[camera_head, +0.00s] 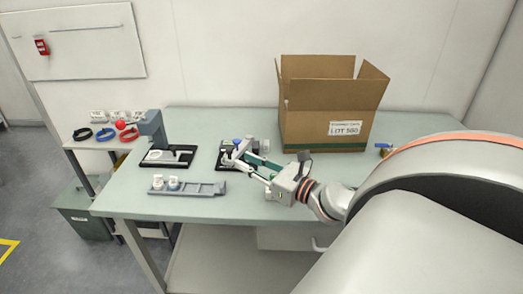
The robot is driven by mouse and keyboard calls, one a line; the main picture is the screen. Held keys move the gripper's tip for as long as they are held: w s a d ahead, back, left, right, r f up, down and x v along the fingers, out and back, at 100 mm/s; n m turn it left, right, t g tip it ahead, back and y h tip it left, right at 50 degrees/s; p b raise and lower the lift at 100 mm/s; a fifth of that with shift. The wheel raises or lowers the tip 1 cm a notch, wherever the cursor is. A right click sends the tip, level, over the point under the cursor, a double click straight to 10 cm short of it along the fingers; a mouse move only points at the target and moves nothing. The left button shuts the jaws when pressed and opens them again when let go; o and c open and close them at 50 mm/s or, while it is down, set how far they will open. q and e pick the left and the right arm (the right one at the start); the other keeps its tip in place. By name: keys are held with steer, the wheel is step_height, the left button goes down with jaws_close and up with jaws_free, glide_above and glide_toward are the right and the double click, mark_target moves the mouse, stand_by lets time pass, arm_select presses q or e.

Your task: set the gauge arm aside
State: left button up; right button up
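My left gripper is not in view.
A grey press-like stand (152,129) on a black plate is to the left. A grey rail (205,189) with two white caps lies in front. An open cardboard box (305,128) stands at the back right.

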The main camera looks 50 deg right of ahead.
steer(key=shift+s+d, duration=0.15)
steer(key=shift+s, duration=1.05)
steer(key=shift+s+d, duration=0.1)
steer(key=shift+s, duration=1.05)
